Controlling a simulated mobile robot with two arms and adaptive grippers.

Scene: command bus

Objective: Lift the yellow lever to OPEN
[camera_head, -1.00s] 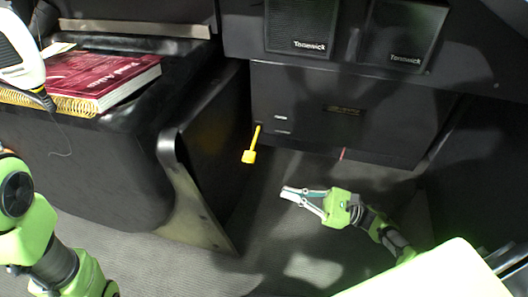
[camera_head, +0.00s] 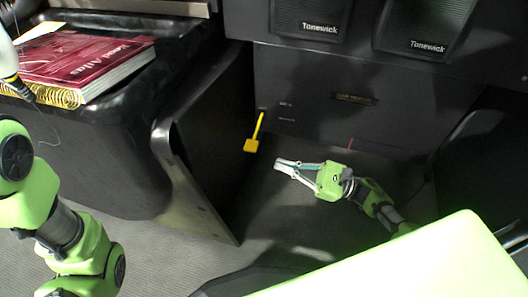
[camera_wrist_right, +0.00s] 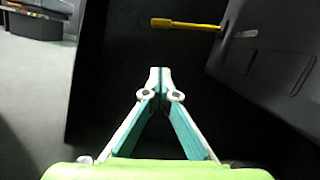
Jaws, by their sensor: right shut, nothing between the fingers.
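The yellow lever (camera_head: 254,134) sticks out from the dark panel in the head view, its wide end hanging down and toward me. In the right wrist view the yellow lever (camera_wrist_right: 186,24) lies across the top, beyond the fingertips. My right gripper (camera_head: 279,165) is shut and empty, below and to the right of the lever, apart from it. Its fingertips (camera_wrist_right: 160,70) meet in the right wrist view.
A dark panel (camera_head: 390,110) with small labels stands behind the lever. A black console side (camera_head: 205,110) stands close on the lever's left. A red spiral-bound book (camera_head: 85,57) lies on the console.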

